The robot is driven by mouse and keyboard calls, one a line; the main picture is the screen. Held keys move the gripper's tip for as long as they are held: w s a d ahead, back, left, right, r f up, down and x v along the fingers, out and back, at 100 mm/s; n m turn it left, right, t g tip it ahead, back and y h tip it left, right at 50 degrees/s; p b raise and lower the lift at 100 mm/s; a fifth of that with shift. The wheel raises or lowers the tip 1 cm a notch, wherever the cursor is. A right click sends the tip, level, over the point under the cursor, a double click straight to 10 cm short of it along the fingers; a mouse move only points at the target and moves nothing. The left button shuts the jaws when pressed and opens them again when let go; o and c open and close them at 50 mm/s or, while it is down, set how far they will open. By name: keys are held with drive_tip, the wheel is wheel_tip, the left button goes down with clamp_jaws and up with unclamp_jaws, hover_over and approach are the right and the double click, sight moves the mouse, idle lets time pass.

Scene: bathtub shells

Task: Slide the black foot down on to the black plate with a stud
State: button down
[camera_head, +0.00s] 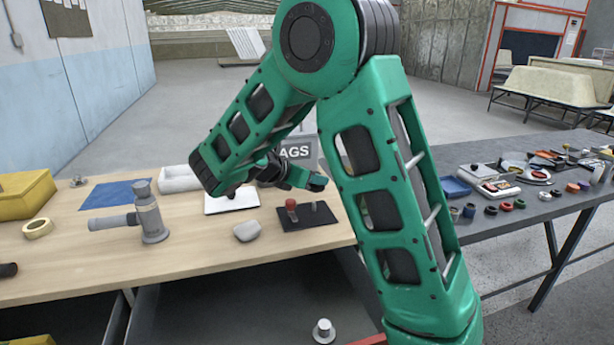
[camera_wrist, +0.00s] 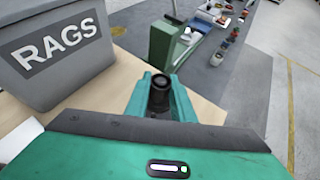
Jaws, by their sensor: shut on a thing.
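My gripper (camera_wrist: 160,88) is shut on the black foot (camera_wrist: 160,104), a dark round piece between its green fingers in the wrist view. In the head view my gripper (camera_head: 316,182) is above the back right of the wooden table, and I cannot make out the foot there. The black plate (camera_head: 325,222) lies flat on the table below and in front of my gripper. A small upright dark stud (camera_head: 314,207) stands on its right part. A red-topped piece (camera_head: 291,207) stands on its left part. The foot is apart from the plate.
A grey RAGS bin (camera_head: 298,150) stands behind my gripper. A white plate (camera_head: 222,206) lies left of the black plate, and a grey lump (camera_head: 246,231) lies in front. A grey upright fixture (camera_head: 150,218) stands further left. A dark table (camera_head: 500,222) with several small parts is at right.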

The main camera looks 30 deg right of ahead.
sight(314, 203)
drive_tip(key=shift+a+f, duration=0.1)
drive_tip(key=shift+f, duration=2.1)
drive_tip(key=shift+a+r, duration=0.1)
drive_tip(key=shift+s+f, duration=0.1)
drive_tip(key=shift+f, duration=1.6)
idle(1.2)
drive_tip(key=c, duration=1)
unclamp_jaws()
drive_tip(key=shift+a, duration=0.15)
drive_tip(key=shift+c, duration=0.2)
drive_tip(key=shift+d+r, duration=0.2)
drive_tip(key=shift+r, duration=3.4)
